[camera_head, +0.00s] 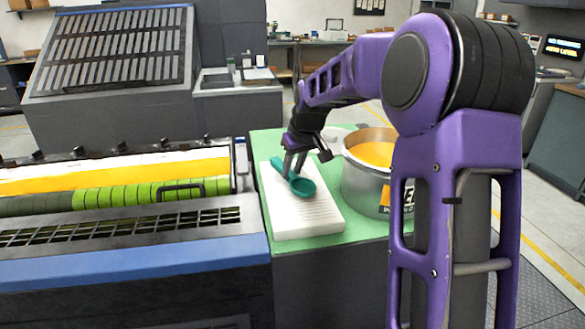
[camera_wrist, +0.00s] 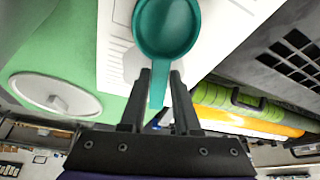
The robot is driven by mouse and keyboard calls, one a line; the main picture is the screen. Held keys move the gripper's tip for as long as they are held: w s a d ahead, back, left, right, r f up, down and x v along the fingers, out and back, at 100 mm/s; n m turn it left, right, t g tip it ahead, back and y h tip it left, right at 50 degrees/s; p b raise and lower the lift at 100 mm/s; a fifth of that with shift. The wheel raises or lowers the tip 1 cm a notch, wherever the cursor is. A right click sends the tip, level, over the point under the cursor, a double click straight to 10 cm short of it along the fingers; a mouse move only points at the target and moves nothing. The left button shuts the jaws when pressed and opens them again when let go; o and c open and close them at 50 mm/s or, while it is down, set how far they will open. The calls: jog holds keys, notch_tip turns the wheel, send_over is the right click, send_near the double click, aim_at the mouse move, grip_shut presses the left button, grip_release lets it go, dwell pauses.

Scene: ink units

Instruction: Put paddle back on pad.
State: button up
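The teal paddle (camera_head: 302,187) has a round bowl and a short handle, and is over the white pad (camera_head: 318,222). In the wrist view the paddle's bowl (camera_wrist: 167,25) points away from my gripper. My gripper (camera_head: 294,172) reaches down over the pad from behind. Its two fingers (camera_wrist: 160,80) sit on both sides of the paddle's handle, with hardly any gap, and look shut on it. The ribbed pad also shows in the wrist view (camera_wrist: 235,22). I cannot tell whether the paddle touches the pad.
The pad lies on a green top (camera_head: 262,143). A metal pot (camera_head: 362,185) of yellow-orange ink stands close on the right. A round pale lid (camera_wrist: 55,95) lies on the green top. The press with green and yellow rollers (camera_head: 150,194) borders the left side.

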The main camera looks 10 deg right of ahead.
jog(key=o, duration=0.3)
jog(key=shift+o, duration=0.2)
jog(key=v, duration=1.2)
jog(key=shift+p, duration=0.45)
jog(key=shift+r, duration=0.15)
